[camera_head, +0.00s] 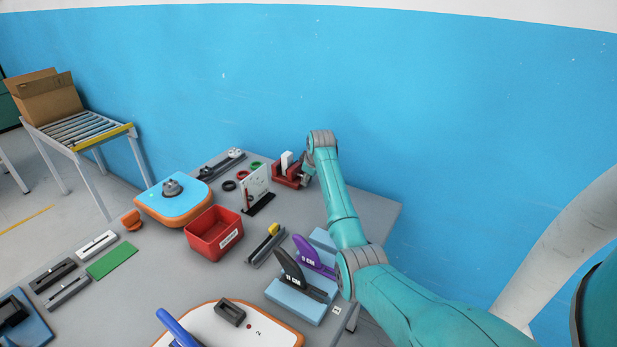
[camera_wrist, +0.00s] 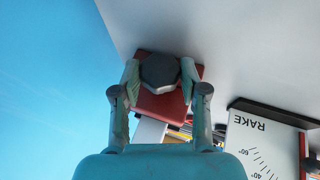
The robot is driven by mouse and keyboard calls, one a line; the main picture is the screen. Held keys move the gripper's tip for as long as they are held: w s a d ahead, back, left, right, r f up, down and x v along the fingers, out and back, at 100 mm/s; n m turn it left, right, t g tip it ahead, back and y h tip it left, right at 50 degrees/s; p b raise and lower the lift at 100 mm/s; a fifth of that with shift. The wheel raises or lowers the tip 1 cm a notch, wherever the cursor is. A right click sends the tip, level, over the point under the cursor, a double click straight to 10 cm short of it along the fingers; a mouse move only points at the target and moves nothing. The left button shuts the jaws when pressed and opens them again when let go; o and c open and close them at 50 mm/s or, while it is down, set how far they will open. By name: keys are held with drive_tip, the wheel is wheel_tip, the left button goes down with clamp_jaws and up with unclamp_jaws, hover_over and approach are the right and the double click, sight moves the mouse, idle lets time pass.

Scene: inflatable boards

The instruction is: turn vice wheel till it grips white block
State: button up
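The red vice (camera_head: 285,180) stands near the back edge of the table, with the white block (camera_head: 286,161) upright in it. In the wrist view the dark grey, many-sided vice wheel (camera_wrist: 160,71) is in front of the red vice body (camera_wrist: 160,104). My gripper (camera_wrist: 160,74) has one finger on each side of the wheel, with no clear gap, and looks shut on it. Part of the white block (camera_wrist: 149,131) shows past the vice. In the head view my gripper (camera_head: 308,172) is at the vice's right side, and my arm hides most of the wheel. Whether the jaws touch the block cannot be told.
A white rake gauge board (camera_head: 256,187) stands left of the vice; it shows in the wrist view (camera_wrist: 262,146) too. A red bin (camera_head: 205,243), a blue-topped board (camera_head: 160,205) and lever stands (camera_head: 295,300) are nearer. The blue wall (camera_head: 400,100) rises behind the table.

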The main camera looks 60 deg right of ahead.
drive_tip(key=shift+c, duration=1)
drive_tip(key=shift+d+y, duration=0.1)
drive_tip(key=shift+y, duration=0.2)
drive_tip(key=shift+d+m+y, duration=0.15)
drive_tip(key=shift+m+y, duration=0.25)
drive_tip(key=shift+y, duration=1)
drive_tip(key=shift+d+g+y, duration=0.1)
drive_tip(key=shift+g+y, duration=0.2)
drive_tip(key=shift+y, duration=0.2)
drive_tip(key=shift+w+d+r+y, duration=0.1)
drive_tip(key=shift+w+d+y, duration=0.1)
drive_tip(key=shift+y, duration=0.2)
drive_tip(key=shift+d+r, duration=0.2)
drive_tip(key=shift+r, duration=0.05)
drive_tip(key=shift+s+f+m, duration=0.15)
drive_tip(key=shift+s+m, duration=0.1)
drive_tip(key=shift+m, duration=0.05)
drive_tip(key=shift+s+a+f+y, duration=0.15)
drive_tip(key=shift+f+y, duration=0.05)
drive_tip(key=shift+y, duration=0.1)
